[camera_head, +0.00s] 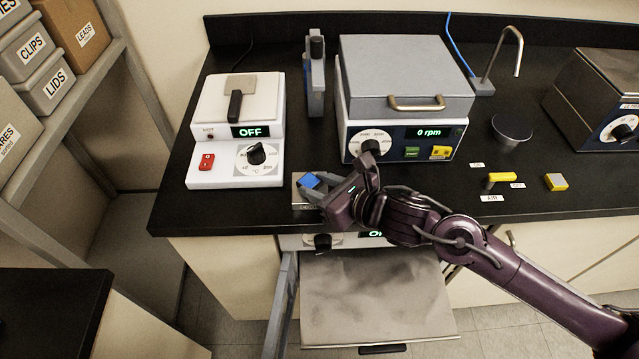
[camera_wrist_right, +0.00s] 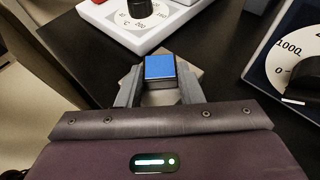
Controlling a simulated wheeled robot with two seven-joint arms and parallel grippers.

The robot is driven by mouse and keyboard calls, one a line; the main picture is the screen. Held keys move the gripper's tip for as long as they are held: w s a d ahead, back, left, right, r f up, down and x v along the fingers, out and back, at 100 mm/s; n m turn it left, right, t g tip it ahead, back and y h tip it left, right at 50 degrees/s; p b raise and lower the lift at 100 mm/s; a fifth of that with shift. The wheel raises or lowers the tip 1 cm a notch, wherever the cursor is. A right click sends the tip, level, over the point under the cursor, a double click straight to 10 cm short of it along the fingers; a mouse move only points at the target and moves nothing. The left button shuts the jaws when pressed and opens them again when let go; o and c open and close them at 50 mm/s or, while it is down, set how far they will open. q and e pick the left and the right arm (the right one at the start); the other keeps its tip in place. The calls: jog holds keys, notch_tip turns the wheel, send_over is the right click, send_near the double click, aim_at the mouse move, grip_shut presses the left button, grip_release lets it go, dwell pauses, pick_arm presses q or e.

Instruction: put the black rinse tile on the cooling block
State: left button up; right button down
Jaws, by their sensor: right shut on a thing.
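My right gripper (camera_head: 322,190) is at the bench's front edge, shut on a small square tile (camera_head: 309,181). The tile has a bright blue top; its sides look dark in the right wrist view (camera_wrist_right: 160,68). The fingers, seen in the right wrist view (camera_wrist_right: 160,88), grip it on two sides. A grey metal block (camera_head: 298,196), seemingly the cooling block, lies under the tile, partly hidden by the gripper and tile. I cannot tell whether the tile touches it. My left gripper is out of view.
A white hotplate (camera_head: 232,150) reading OFF stands left of the block; a spin coater (camera_head: 405,100) reading 0 rpm stands behind the gripper. An open drawer or door (camera_head: 375,290) lies below the bench edge.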

jog(key=shift+f, duration=0.1)
jog(key=c, duration=1)
grip_release()
jog(key=shift+r, duration=0.2)
jog(key=b+v, duration=0.2)
jog(key=v, duration=1)
jog(key=shift+f, duration=0.15)
